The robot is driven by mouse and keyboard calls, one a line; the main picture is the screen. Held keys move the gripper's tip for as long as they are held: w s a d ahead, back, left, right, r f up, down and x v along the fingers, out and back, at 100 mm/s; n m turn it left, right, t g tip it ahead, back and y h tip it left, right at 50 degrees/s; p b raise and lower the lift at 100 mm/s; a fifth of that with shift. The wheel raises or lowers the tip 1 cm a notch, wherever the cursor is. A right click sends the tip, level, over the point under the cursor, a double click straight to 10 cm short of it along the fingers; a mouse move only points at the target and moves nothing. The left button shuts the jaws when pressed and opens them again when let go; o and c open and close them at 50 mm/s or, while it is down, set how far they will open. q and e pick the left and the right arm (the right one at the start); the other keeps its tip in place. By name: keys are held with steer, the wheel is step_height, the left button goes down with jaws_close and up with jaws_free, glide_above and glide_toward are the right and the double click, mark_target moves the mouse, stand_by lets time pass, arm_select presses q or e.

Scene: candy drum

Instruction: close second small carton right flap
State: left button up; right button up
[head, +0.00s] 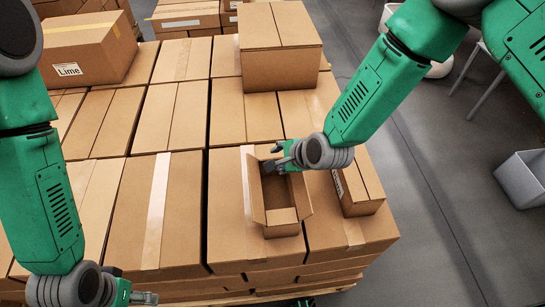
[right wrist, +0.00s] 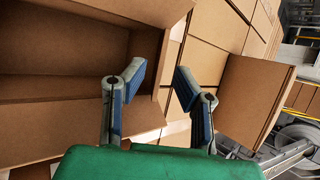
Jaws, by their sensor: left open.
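A small open carton (head: 282,229) stands on the stack of larger cartons in the head view. Its inside is visible; its left flap (head: 255,192) and right flap (head: 301,194) stand up along the sides. My right gripper (head: 277,160) is at the far end of its opening, partly hidden by my wrist. In the right wrist view the fingers (right wrist: 160,80) are spread apart, with the open carton (right wrist: 60,118) at left and its edge behind the left finger. Contact cannot be told. My left gripper (head: 143,297) is open and empty at the bottom, away from the carton.
A closed small carton (head: 362,206) with a label stands just right of the open one. A larger closed box (head: 283,70) stands behind, and a Lime box (head: 100,45) at the back left. Grey floor (head: 440,210) lies clear to the right, with a grey bin (head: 522,185).

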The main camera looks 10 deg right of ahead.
steer(key=shift+x, duration=1.1)
steer(key=shift+w+a+f, duration=0.15)
steer(key=shift+w+f, duration=0.05)
steer(key=shift+f, duration=0.1)
steer(key=shift+a, duration=0.1)
steer(key=shift+c, duration=0.4)
jaws_close()
steer(key=shift+f, duration=0.1)
